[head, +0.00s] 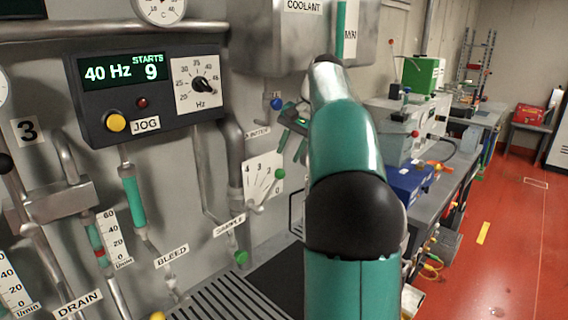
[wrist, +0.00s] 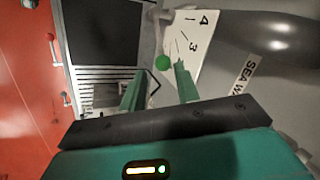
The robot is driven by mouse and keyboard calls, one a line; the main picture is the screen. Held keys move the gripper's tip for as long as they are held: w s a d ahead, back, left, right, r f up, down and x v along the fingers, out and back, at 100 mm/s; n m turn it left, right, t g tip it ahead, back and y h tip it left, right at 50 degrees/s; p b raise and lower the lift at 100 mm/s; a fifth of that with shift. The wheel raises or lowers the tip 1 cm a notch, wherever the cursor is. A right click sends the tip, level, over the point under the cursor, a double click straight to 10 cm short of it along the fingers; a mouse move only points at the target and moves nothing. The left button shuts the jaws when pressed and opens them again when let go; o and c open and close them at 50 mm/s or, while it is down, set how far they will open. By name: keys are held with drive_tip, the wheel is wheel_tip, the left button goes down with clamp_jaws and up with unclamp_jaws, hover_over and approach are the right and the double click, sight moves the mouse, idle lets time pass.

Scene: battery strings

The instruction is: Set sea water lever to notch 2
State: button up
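The sea water lever has a green ball knob (head: 280,174) and stands in front of a white scale plate (head: 262,172) numbered 4 down to 0. In the head view the knob lies near the plate's right edge, toward the low numbers; the exact notch is unclear. In the wrist view the green knob (wrist: 162,62) appears in the gap between my fingertips, seemingly beyond them, with no contact visible.
A grey pipe (head: 232,160) runs left of the plate. A sample valve with a green knob (head: 241,257) sits below, and a blue knob (head: 277,103) above. A slatted grate (head: 222,300) lies at the bottom. Open red floor (head: 500,240) extends right.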

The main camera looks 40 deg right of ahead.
drive_tip(key=shift+s+r, duration=0.15)
drive_tip(key=shift+r, duration=0.15)
idle(0.4)
drive_tip(key=s+a+f+n+h, duration=0.15)
drive_tip(key=s+a, duration=0.25)
drive_tip(key=a, duration=0.6)
drive_tip(key=s+a+f+n, duration=0.1)
drive_tip(key=s+a+n, duration=0.25)
drive_tip(key=a, duration=0.55)
drive_tip(key=s+a+f+n+t, duration=0.1)
drive_tip(key=s+a+f+n, duration=0.5)
drive_tip(key=s+a+f, duration=0.7)
drive_tip(key=shift+s+f+t+h, duration=0.35)
drive_tip(key=shift+s+f, duration=0.45)
drive_tip(key=shift+s, duration=0.25)
